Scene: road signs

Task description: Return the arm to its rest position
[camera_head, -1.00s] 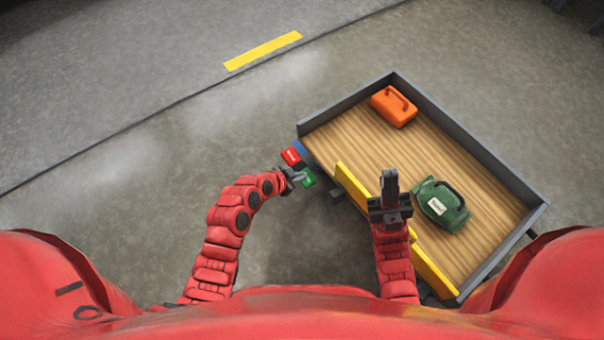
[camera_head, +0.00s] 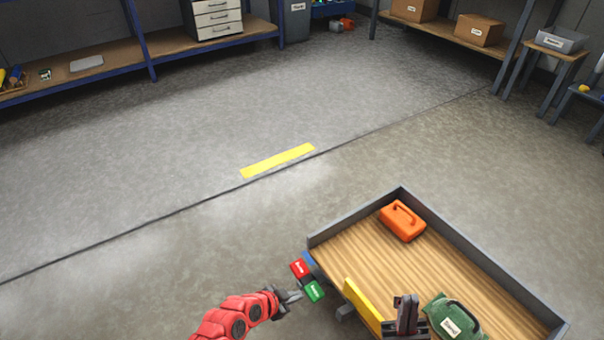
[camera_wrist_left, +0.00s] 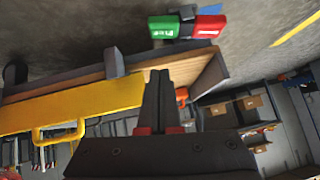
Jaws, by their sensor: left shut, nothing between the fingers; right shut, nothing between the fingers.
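My left gripper (camera_head: 294,297) is shut and empty, just left of a green button (camera_head: 314,291) and a red button (camera_head: 299,268) at the cart's near left corner. In the left wrist view my left gripper (camera_wrist_left: 160,75) shows with its fingers together, below the green button (camera_wrist_left: 163,27) and the red button (camera_wrist_left: 208,26). Whether it touches them I cannot tell. My right gripper (camera_head: 406,302) is shut and empty, over the cart's near side by the yellow panel (camera_head: 363,305). Most of both arms is out of the head view.
The wooden-floored cart (camera_head: 375,258) has grey walls (camera_head: 480,252). It holds an orange case (camera_head: 403,221) and a green bag (camera_head: 452,318). A yellow floor strip (camera_head: 278,160) lies beyond it. Shelves (camera_head: 180,42) and boxes (camera_head: 480,30) line the back. The floor on the left is clear.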

